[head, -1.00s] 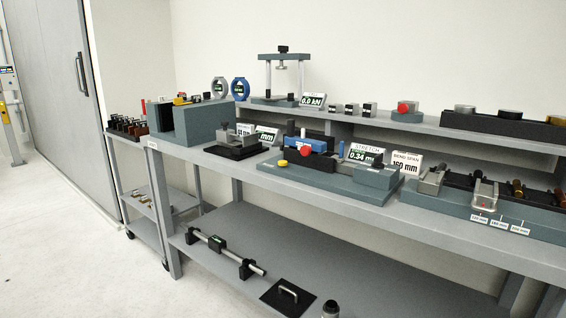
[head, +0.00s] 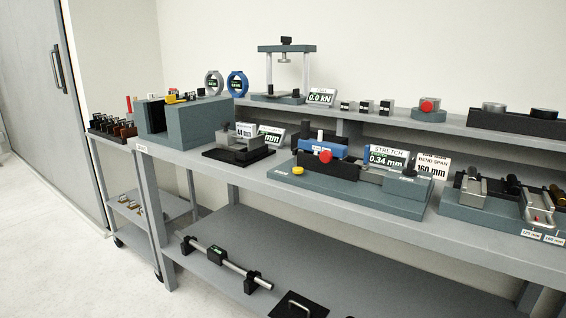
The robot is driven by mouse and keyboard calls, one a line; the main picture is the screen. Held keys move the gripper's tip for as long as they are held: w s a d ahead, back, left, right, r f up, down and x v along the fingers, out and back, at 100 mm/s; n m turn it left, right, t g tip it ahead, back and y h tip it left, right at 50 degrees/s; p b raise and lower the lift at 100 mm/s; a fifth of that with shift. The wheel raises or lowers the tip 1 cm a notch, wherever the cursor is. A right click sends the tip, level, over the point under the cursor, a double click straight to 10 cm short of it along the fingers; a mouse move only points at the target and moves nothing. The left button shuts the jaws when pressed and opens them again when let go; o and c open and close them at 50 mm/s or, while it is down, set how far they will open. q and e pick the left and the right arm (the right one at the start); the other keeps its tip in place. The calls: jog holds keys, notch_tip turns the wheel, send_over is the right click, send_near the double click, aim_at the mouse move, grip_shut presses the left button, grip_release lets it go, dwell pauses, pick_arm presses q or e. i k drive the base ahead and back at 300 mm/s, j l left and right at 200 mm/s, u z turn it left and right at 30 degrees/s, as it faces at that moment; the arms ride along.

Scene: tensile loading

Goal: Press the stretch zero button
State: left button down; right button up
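The stretch display (head: 388,157) is a small sign reading "STRETCH 0.34 mm". It stands behind the tensile rig (head: 390,200), a grey-green base on the bench with a blue block (head: 318,147) on it. A yellow round button (head: 298,170) sits at the rig's front left corner. A red knob (head: 325,156) is on the front of the rig near the blue block. No readable label marks either one as the stretch zero button. Neither of my grippers is in view.
The rig stands on a long grey bench (head: 240,188). A black-based fixture (head: 238,150) is left of it, and the bend-span sign (head: 430,170) and bend rig (head: 480,208) are right. A raised shelf behind holds a press frame (head: 285,70). Floor at the left is clear.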

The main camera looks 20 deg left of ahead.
aim_at(298, 171)
jog(key=i+j, duration=0.15)
jog(key=j, duration=0.2)
jog(key=i+j, duration=0.15)
jog(key=j, duration=0.2)
jog(key=i+j, duration=0.2)
jog(key=j, duration=0.15)
jog(key=i+j, duration=0.15)
jog(key=j, duration=0.2)
